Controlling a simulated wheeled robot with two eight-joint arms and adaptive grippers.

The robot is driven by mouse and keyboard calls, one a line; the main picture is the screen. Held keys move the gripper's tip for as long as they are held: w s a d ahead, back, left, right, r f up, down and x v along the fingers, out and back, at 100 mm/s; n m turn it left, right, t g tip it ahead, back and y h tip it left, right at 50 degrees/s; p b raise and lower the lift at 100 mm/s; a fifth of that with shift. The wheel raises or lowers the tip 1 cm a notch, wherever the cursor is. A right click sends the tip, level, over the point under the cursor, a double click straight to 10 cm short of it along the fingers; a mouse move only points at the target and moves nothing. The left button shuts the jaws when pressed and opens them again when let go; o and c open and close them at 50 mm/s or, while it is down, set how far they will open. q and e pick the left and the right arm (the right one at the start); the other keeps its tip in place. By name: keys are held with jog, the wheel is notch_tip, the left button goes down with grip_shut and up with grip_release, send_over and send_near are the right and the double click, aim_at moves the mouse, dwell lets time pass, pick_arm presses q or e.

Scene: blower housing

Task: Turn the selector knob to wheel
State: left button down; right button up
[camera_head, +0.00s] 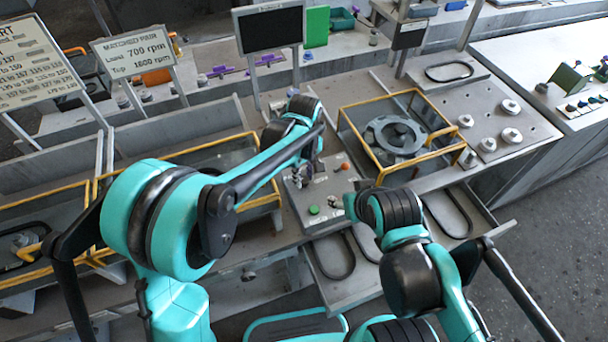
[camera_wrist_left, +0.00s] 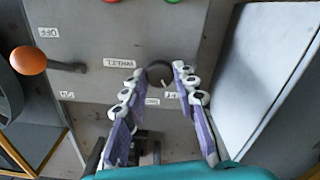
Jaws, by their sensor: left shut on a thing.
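The selector knob (camera_wrist_left: 159,72) is a small dark round knob on the grey control panel (camera_wrist_left: 205,22), with a light mark near its lower edge. A WHEEL label (camera_wrist_left: 119,63) is left of it, and smaller labels sit below it, too small to read surely. My left gripper (camera_wrist_left: 160,76) is shut on the knob, with a fingertip on either side. In the head view my left gripper (camera_head: 299,176) is over the left side of the panel, and the knob is hidden there. My right wrist is right of the panel; its fingers are not clearly visible.
An orange ball lever (camera_wrist_left: 28,60) stands left of the knob, near an OFF label (camera_wrist_left: 48,32). A green button (camera_head: 314,210) is on the panel. A yellow-framed enclosure (camera_head: 345,119) stands behind the panel at right. Signs (camera_head: 134,57) stand at the back left.

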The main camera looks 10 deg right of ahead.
pick_arm(q)
jog(key=m, duration=1.2)
jog(key=shift+m, duration=0.4)
jog(key=m, duration=1.1)
jog(key=shift+m, duration=0.3)
jog(key=c, duration=1.2)
grip_release()
